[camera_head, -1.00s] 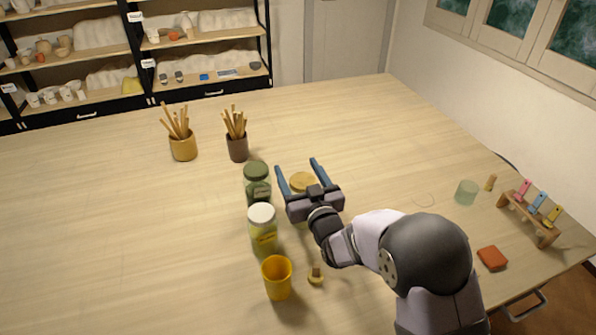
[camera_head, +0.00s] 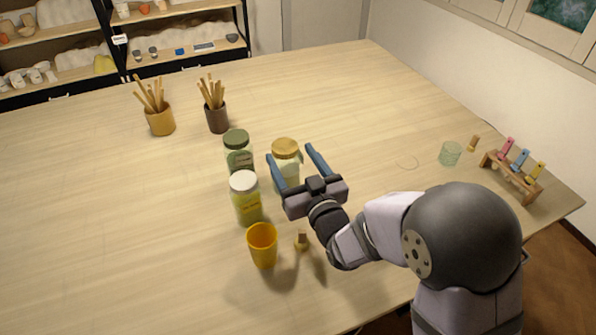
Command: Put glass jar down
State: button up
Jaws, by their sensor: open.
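A glass jar with a tan lid (camera_head: 286,148) stands upright on the table, its lower part partly hidden by my gripper. My gripper (camera_head: 291,152) is open, with its blue fingers on either side of this jar in the picture. I cannot tell whether a finger touches it. A jar with a dark green lid (camera_head: 238,158) stands to its left. A jar with a white lid and yellow-green contents (camera_head: 247,207) stands nearer to the viewer on the left.
Two brush pots, tan (camera_head: 160,122) and brown (camera_head: 217,118), stand behind. A greenish glass (camera_head: 450,154) and a rack of coloured tools (camera_head: 514,177) are at right. The table's left side is clear.

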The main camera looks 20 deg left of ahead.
jog(key=shift+b+v, duration=0.3)
jog(key=shift+v, duration=1.25)
